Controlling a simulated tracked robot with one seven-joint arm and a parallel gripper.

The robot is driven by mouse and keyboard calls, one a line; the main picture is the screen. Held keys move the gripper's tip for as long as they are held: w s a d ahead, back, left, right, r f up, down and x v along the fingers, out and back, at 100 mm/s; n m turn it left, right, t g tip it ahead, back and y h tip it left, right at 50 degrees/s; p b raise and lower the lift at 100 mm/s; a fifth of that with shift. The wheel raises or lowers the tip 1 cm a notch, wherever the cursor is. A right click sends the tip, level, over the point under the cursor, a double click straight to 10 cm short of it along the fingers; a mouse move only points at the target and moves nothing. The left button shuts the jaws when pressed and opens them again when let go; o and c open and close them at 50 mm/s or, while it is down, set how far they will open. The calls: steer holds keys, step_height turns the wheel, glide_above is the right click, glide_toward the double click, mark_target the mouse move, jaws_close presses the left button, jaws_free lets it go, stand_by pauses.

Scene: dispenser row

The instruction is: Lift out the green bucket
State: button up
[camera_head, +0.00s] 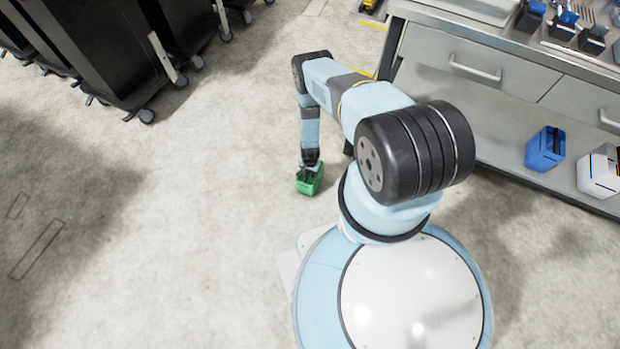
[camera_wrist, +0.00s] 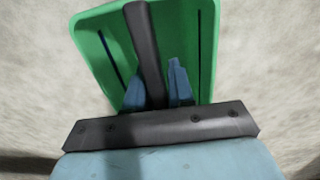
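The green bucket (camera_head: 309,182) is low at the floor, left of my base in the head view. In the wrist view the bucket (camera_wrist: 202,45) fills the upper middle, with its dark bar handle (camera_wrist: 142,40) running across it. My gripper (camera_head: 310,168) is right at the bucket from above. In the wrist view my gripper's blue fingers (camera_wrist: 157,80) stand on either side of the handle. The left finger is close to it, and a narrow gap shows at the right finger. Whether the bucket rests on the floor cannot be told.
A workbench with drawers (camera_head: 480,62) stands at the right; its lower shelf holds a blue container (camera_head: 545,149) and a white container (camera_head: 600,172). Dark wheeled carts (camera_head: 95,45) stand at the upper left. The floor left of the bucket is clear.

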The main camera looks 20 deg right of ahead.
jaws_close()
steer(key=shift+r, duration=0.1)
stand_by(0.4)
steer(key=shift+r, duration=0.3)
step_height(320, 180, up, 2)
steer(key=s+r, duration=1)
steer(key=s, duration=0.4)
steer(key=shift+a+r, duration=0.1)
